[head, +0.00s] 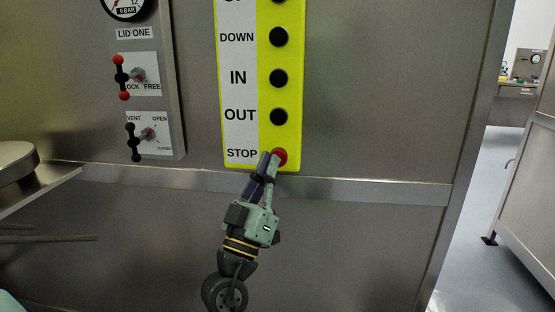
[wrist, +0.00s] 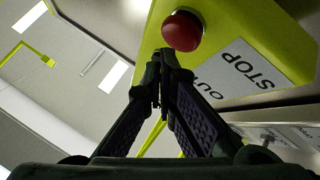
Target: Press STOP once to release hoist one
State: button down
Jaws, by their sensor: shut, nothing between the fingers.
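The yellow control pendant (head: 250,130) hangs in front of a grey metal wall, with a white label strip and a column of black buttons. The red STOP button (head: 280,156) is the lowest on it, and it also shows as a red dome in the wrist view (wrist: 182,31). My gripper (head: 271,158) is shut and empty, its fingertips just at the lower left of the STOP button in the head view. In the wrist view the fingertips (wrist: 165,60) lie just below the red dome. I cannot tell whether they touch it.
A ledge (head: 370,191) runs along the wall below the pendant. A doorway with open floor (head: 470,200) lies at the right.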

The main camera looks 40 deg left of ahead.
jog(key=shift+w, duration=0.1)
jog(key=shift+w+a+b, duration=0.25)
jog(key=shift+w+b, duration=0.05)
jog(key=shift+b, duration=0.15)
jog(key=shift+w+a+b, duration=0.25)
jog(key=shift+w+b, duration=0.1)
jog(key=shift+w, duration=0.05)
dwell(0.8)
dwell(0.3)
jog(key=shift+s+d, duration=0.5)
jog(key=shift+s, duration=0.25)
jog(key=shift+s+d+b, duration=0.1)
jog(key=shift+s+d, duration=0.35)
jog(key=shift+s, duration=0.25)
jog(key=shift+s+d+b, duration=0.15)
jog(key=shift+s+d, duration=0.25)
jog(key=shift+s, duration=0.35)
jog(key=shift+s+d+b, duration=0.1)
jog(key=shift+s+d, duration=0.35)
jog(key=shift+s, duration=0.25)
